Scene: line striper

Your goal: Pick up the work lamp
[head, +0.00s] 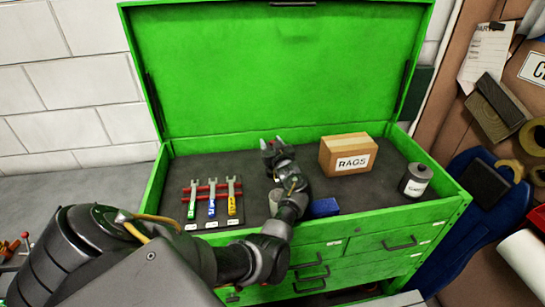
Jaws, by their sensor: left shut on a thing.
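My left arm comes in from the lower left and reaches over the dark top tray of the green tool chest (345,228). My left gripper (271,146) is above the back middle of the tray, to the left of the cardboard box. It is shut on a small dark thing that its fingers mostly hide. I cannot tell whether this is the work lamp, and I cannot make out a lamp elsewhere. My right gripper is not in view.
The cardboard box marked RAGS (349,153) stands at the back right of the tray. A labelled dark can (415,181) is at its right end. Several wrenches (211,198) lie in a red rack at left. A blue block (323,207) lies near the front edge. The green lid (280,75) stands open behind.

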